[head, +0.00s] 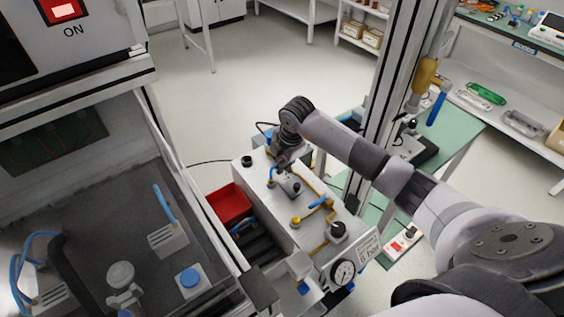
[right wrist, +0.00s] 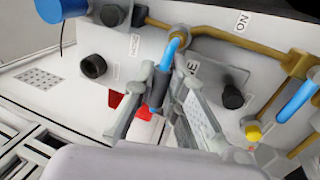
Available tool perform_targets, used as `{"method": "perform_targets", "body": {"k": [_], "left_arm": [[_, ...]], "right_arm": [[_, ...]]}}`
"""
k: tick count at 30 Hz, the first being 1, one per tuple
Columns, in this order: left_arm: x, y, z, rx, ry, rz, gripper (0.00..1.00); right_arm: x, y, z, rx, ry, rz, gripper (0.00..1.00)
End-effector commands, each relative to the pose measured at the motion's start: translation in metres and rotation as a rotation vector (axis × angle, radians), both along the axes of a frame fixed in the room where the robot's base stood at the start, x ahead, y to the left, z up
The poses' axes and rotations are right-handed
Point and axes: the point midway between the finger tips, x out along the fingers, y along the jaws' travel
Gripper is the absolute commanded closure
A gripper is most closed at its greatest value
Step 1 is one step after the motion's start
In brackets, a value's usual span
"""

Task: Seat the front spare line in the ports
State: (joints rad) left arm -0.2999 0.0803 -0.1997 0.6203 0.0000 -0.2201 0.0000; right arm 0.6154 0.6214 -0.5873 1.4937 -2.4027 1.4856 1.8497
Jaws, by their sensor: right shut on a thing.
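My right gripper (head: 281,170) is over the far end of the white box (head: 262,192). A black round fitting (right wrist: 93,66) is left of the fingers, and another (right wrist: 232,97) is to the right. My left gripper is not in view.
A red bin (head: 228,204) stands left of the box. A gauge (head: 343,272), a yellow knob (head: 296,221) and a blue-handled brass valve (head: 318,206) crowd the box's near part. A glass-fronted cabinet with blue-tubed parts (head: 190,278) is at left. A green table (head: 465,130) is at right.

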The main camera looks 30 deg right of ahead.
Motion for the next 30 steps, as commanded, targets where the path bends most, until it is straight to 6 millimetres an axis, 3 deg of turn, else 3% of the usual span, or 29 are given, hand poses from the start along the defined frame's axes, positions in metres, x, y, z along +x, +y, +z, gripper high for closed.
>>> {"method": "perform_targets", "body": {"k": [14,15,24,30], "left_arm": [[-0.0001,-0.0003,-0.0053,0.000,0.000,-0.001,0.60],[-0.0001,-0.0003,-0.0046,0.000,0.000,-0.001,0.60],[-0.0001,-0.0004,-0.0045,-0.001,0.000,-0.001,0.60],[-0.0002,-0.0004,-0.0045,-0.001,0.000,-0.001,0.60]], "right_arm": [[0.0001,0.0001,-0.0081,0.000,0.000,0.000,1.00],[0.0001,0.0001,-0.0071,0.000,0.000,0.000,0.85],[0.0001,0.0002,-0.0070,0.000,0.000,0.000,0.65],[0.0001,0.0002,-0.0070,0.000,0.000,0.000,0.65]]}}
